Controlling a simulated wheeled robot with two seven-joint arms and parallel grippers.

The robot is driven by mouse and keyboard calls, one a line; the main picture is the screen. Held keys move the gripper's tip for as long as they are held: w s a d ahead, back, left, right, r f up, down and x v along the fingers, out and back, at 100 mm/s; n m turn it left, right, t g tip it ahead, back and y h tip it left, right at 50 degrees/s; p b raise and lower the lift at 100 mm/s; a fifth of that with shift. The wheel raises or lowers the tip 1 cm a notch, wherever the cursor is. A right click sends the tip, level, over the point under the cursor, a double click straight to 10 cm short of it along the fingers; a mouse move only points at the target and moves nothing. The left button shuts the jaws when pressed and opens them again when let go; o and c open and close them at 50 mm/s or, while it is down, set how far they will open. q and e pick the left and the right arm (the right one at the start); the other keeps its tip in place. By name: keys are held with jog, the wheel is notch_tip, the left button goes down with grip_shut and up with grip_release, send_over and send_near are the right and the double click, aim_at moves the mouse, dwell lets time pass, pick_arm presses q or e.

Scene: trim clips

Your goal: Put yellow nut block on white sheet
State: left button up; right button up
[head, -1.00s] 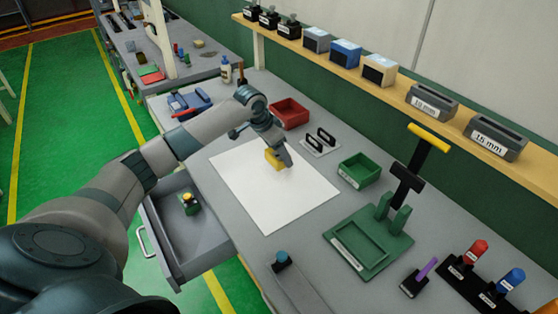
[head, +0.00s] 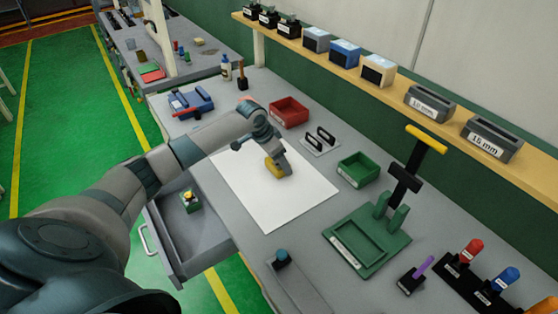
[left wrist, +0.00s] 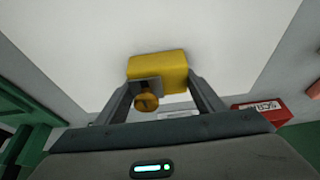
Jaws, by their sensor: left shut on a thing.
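The yellow nut block (head: 273,166) is over the upper part of the white sheet (head: 268,208) on the workbench. My left gripper (head: 279,169) is shut on it, with the arm reaching in from the left. In the left wrist view the block (left wrist: 158,68) sits between the two fingers (left wrist: 165,97), with a round orange-brown nut (left wrist: 146,102) on its near side. White sheet (left wrist: 190,30) fills the background behind it. I cannot tell whether the block touches the sheet. My right gripper is not in view.
A red bin (head: 289,112), a white plate with black handles (head: 320,140) and a green bin (head: 358,170) stand beyond the sheet. A green fixture (head: 368,244) stands to the right. An open drawer (head: 190,232) juts out at the front left. The sheet's lower part is clear.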

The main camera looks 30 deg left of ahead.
pick_arm(q)
jog(key=o, duration=1.2)
jog(key=shift+s+a+r, duration=0.1)
jog(key=shift+s+r, duration=0.05)
jog(key=shift+r, duration=0.3)
jog(key=shift+b+v, duration=1.5)
jog(key=shift+v, duration=4.1)
